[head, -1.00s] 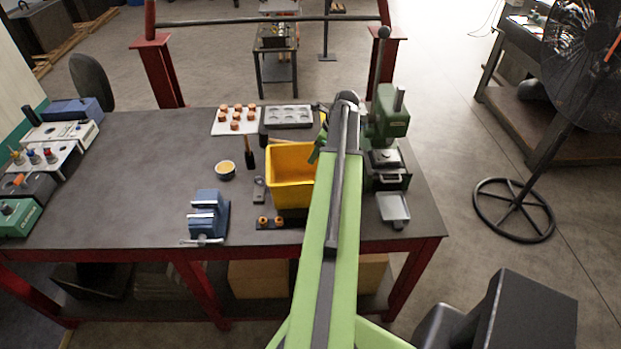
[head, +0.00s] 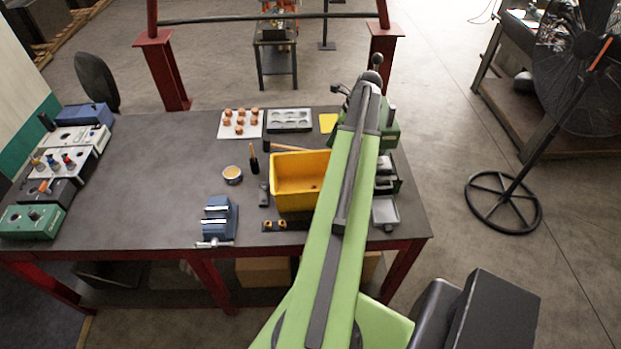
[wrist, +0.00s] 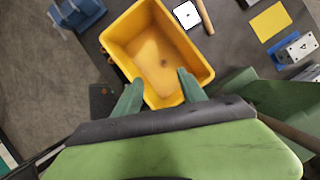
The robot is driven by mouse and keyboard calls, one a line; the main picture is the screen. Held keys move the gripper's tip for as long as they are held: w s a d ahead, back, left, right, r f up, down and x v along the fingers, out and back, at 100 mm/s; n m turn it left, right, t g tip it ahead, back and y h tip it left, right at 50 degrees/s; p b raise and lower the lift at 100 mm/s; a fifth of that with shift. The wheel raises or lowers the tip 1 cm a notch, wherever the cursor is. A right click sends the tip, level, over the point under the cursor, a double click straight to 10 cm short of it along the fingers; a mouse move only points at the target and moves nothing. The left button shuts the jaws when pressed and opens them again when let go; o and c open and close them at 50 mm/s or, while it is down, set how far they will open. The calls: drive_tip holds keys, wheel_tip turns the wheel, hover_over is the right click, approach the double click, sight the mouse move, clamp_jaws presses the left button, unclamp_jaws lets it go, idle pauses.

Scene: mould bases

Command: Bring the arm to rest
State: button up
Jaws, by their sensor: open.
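My green arm reaches from the bottom of the head view up over the right part of the bench, and its far end covers part of the green press (head: 390,135). In the wrist view my gripper (wrist: 160,90) shows two green fingers, spread apart with nothing between them. The fingers overlap the near side of the yellow bin (wrist: 122,38) in that view. The bin also shows in the head view (head: 287,163), just left of my arm, and looks empty. My gripper is hidden behind the arm in the head view.
The dark bench (head: 150,165) holds a blue vise (head: 218,217), a small bowl (head: 232,174), a white board with copper pieces (head: 240,124), a grey mould tray (head: 290,119) and a yellow sheet (head: 328,122). Instrument boxes line its left end. The left-middle of the bench is clear.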

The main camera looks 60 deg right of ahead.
idle(0.6)
